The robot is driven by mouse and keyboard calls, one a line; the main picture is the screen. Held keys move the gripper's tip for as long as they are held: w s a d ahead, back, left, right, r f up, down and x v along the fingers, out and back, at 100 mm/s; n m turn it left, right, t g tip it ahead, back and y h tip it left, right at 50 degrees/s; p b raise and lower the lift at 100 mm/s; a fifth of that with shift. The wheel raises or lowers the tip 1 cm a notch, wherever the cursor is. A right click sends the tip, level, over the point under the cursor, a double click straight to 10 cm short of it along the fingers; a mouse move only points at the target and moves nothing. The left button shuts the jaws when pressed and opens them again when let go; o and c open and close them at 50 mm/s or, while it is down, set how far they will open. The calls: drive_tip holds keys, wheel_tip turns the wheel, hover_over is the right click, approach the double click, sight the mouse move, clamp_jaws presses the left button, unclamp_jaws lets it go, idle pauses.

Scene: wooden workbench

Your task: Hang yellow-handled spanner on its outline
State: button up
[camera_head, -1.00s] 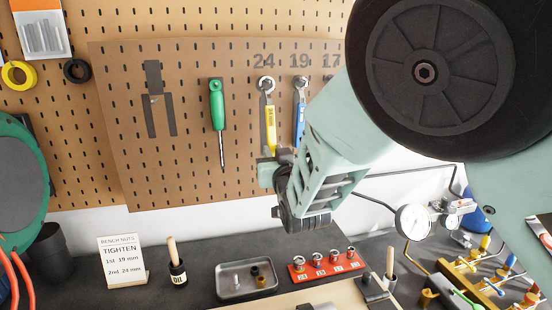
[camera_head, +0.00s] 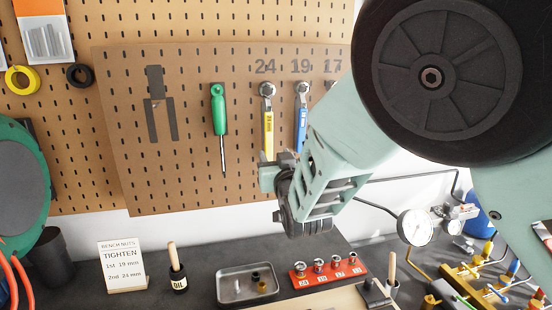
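The yellow-handled spanner (camera_head: 268,132) is upright against the brown tool board, under the number 24. Its ring head is at a peg at the top and its handle points down. The dark outline behind it is mostly covered. My gripper (camera_head: 268,173) is at the lower end of the yellow handle, with its body down and to the right. The fingertips are small and partly hidden by the wrist. I cannot tell whether they touch the handle or are open or shut.
A blue-handled spanner (camera_head: 301,122) hangs close on the right under 19. A green screwdriver (camera_head: 218,112) hangs on the left, beside an empty pliers-shaped outline (camera_head: 158,105). Below are a metal tray (camera_head: 230,298), a red socket rail (camera_head: 335,277) and a dial gauge (camera_head: 414,228).

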drive_tip(key=b+v, duration=0.7)
drive_tip(key=v, duration=1)
drive_tip(key=s+f+n+g+b, duration=0.1)
drive_tip(key=s+f+g, duration=0.35)
drive_tip(key=f, duration=0.25)
drive_tip(key=s+f+n+g+b, duration=0.1)
drive_tip(key=s+f+g, duration=0.2)
drive_tip(key=f+g, duration=0.3)
drive_tip(key=s+d+f+n+g+h+b, duration=0.1)
drive_tip(key=s+d+g, duration=0.3)
drive_tip(key=s, duration=0.4)
drive_tip(key=s+d+f+n+g+h, duration=0.1)
drive_tip(key=s+d+f+g+h, duration=0.2)
drive_tip(key=s+d, duration=0.4)
drive_tip(key=shift+s+d+f+n+g+h+b, duration=0.3)
drive_tip(key=shift+s+d+f+g+b, duration=0.15)
drive_tip(key=shift+f, duration=0.25)
drive_tip(key=shift+a, duration=0.1)
